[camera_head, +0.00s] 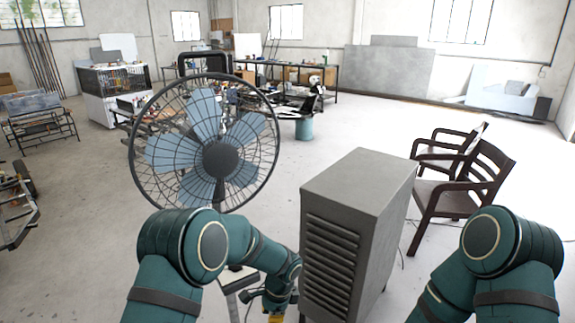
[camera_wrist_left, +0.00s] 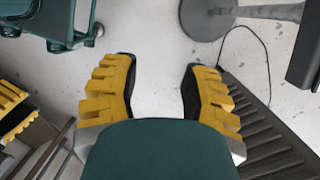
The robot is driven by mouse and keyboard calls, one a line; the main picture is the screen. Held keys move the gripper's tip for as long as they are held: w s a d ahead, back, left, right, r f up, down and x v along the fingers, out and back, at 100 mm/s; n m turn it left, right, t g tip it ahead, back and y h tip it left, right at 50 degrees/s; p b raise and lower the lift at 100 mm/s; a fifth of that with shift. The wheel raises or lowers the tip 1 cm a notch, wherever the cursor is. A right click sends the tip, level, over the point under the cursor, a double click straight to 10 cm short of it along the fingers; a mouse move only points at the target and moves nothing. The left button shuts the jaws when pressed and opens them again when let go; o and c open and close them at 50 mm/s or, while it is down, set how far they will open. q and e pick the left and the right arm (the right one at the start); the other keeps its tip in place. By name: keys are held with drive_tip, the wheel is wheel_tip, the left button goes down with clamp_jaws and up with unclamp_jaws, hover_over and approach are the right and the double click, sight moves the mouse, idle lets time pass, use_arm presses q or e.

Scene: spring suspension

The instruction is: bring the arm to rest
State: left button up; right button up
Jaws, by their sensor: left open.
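My left gripper (camera_wrist_left: 160,90) has two yellow ribbed fingers spread wide apart in the left wrist view, with only bare floor showing between them. It is open and empty. In the head view, only a bit of yellow from it shows at the bottom edge, below my teal left arm (camera_head: 205,245) and left of the grey louvred cabinet (camera_head: 365,185). My teal right arm (camera_head: 510,250) comes in at the lower right. Its gripper is outside the head view.
A caged fan (camera_head: 221,159) stands ahead; its round base (camera_wrist_left: 205,18) shows in the wrist view. Two wooden chairs (camera_head: 490,170) stand right. A cable (camera_wrist_left: 265,60) lies on the floor. A yellow ribbed part (camera_wrist_left: 12,100) at the wrist view's left edge is unclear.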

use_arm(q)
drive_tip(key=s+a+f+n+t+h+b, duration=0.1)
drive_tip(key=s+a+f+n+h, duration=0.1)
drive_tip(key=s+n, duration=0.3)
drive_tip(key=s+a+f+n+t+h+b, duration=0.1)
drive_tip(key=s+f+n+h, duration=0.1)
drive_tip(key=s+f+n, duration=0.3)
drive_tip(key=s+a+f+n+h+b, duration=0.2)
drive_tip(key=s+f+n, duration=0.1)
drive_tip(key=s+n, duration=0.4)
drive_tip(key=s, duration=0.2)
drive_tip(key=shift+s+a+f+t, duration=0.3)
drive_tip(key=shift+a+f+t, duration=0.05)
drive_tip(key=shift+t, duration=0.05)
use_arm(e)
wheel_tip(320, 180, down, 5)
drive_tip(key=shift+a+r, duration=0.1)
drive_tip(key=shift+a, duration=0.05)
